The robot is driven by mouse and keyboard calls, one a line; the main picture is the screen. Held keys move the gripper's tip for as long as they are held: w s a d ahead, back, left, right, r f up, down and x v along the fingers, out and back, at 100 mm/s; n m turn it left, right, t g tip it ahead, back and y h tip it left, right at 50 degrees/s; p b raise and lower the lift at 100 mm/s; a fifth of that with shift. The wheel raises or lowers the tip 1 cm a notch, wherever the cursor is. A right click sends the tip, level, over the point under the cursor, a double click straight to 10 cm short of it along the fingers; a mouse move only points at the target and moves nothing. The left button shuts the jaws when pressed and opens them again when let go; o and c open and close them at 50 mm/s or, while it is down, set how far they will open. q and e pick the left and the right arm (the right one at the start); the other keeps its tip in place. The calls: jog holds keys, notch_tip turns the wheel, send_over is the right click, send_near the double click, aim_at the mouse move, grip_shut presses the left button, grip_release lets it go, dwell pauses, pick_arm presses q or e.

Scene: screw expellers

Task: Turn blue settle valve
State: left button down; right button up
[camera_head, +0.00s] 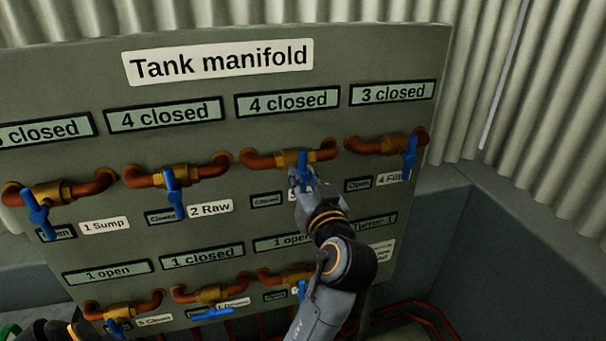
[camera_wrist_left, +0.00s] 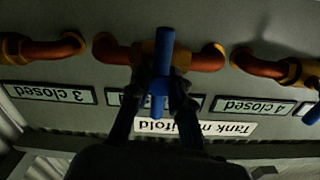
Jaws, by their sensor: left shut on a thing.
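The Tank manifold panel (camera_head: 75,85) carries two rows of valves with blue lever handles. My left gripper (camera_head: 301,178) is at the third valve of the top row and is shut on its blue handle (camera_head: 302,157). The handle points down, across its brass body (camera_head: 288,158). The name plate below this valve is mostly hidden by the gripper; only its edge shows. In the left wrist view, upside down, the blue handle (camera_wrist_left: 165,45) stands between the two fingers of the left gripper (camera_wrist_left: 160,88). My right gripper is not in view.
Neighbouring top-row handles are 2 Raw (camera_head: 174,194) on the left and the 4 valve (camera_head: 410,152) on the right. Lower-row valves (camera_head: 210,294) lie beneath, partly behind my arm. A corrugated wall (camera_head: 540,90) stands behind; red pipes (camera_head: 420,315) run low right.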

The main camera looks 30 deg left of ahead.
pick_arm(q)
jog(key=shift+m, duration=0.6)
jog(key=c, duration=0.8)
grip_release()
jog(key=shift+d, duration=0.1)
jog(key=shift+c, duration=0.2)
